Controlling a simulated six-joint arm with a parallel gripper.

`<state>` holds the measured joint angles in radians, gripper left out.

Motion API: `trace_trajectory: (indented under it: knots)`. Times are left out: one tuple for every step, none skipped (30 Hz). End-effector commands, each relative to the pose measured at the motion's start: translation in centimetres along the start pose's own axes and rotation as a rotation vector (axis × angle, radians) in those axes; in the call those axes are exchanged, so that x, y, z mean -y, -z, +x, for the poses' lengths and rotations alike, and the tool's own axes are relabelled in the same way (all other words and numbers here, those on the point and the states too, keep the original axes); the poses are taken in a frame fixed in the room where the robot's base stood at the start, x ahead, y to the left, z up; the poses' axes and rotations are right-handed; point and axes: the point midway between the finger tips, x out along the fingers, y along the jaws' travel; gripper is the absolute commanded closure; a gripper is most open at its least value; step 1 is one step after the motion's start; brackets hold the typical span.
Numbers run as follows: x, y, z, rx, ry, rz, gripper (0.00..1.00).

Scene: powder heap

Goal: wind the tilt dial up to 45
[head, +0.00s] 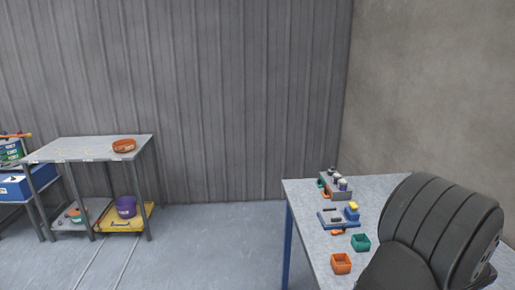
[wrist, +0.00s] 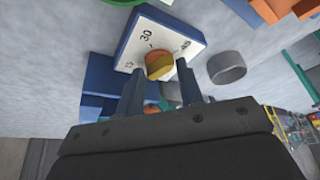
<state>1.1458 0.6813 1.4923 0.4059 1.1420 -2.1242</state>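The tilt dial has a white face plate (wrist: 137,42) on a blue body, seen in the upper middle of the wrist view. A round orange and yellow knob (wrist: 158,65) sits on the plate. My gripper (wrist: 160,67) is open, one finger on each side of the knob, with small gaps showing. I cannot tell the dial's reading. In the head view my arm hides the gripper, and I cannot make out the dial for certain.
In the wrist view a grey cylinder (wrist: 227,68) stands right of the dial. In the head view the worktable (head: 302,192) carries an orange bin (head: 341,263), a green bin (head: 360,242) and a blue-based fixture (head: 329,221). A shelf table (head: 75,150) stands at left.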

Motion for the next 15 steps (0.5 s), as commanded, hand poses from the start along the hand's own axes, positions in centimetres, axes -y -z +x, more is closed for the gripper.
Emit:
trace_trajectory:
  knots:
    - [0.01, 0.01, 0.01, 0.0, 0.0, 0.0, 0.67]
    - [0.01, 0.01, 0.0, 0.0, 0.0, 0.001, 0.67]
    - [0.01, 0.01, 0.0, 0.0, 0.0, 0.001, 0.67]
    - [0.01, 0.01, 0.01, 0.0, 0.0, 0.001, 0.67]
    - [0.01, 0.01, 0.0, 0.0, 0.0, 0.001, 0.67]
    - [0.01, 0.01, 0.01, 0.0, 0.0, 0.001, 0.67]
    - [0.01, 0.01, 0.01, 0.0, 0.0, 0.001, 0.67]
    - [0.01, 0.01, 0.01, 0.0, 0.0, 0.001, 0.67]
    - [0.01, 0.02, 0.0, 0.0, 0.0, 0.002, 0.67]
    - [0.0, 0.03, -0.03, 0.0, 0.0, 0.003, 0.67]
    - [-0.01, 0.07, -0.09, 0.002, 0.0, 0.006, 0.67]
    - [-0.04, 0.14, -0.23, 0.005, 0.0, 0.013, 0.67]
    - [-0.07, 0.23, -0.39, 0.008, 0.0, 0.023, 0.67]
    - [-0.12, 0.34, -0.6, 0.012, 0.0, 0.034, 0.67]
    - [-0.18, 0.51, -0.94, 0.02, 0.001, 0.055, 0.67]
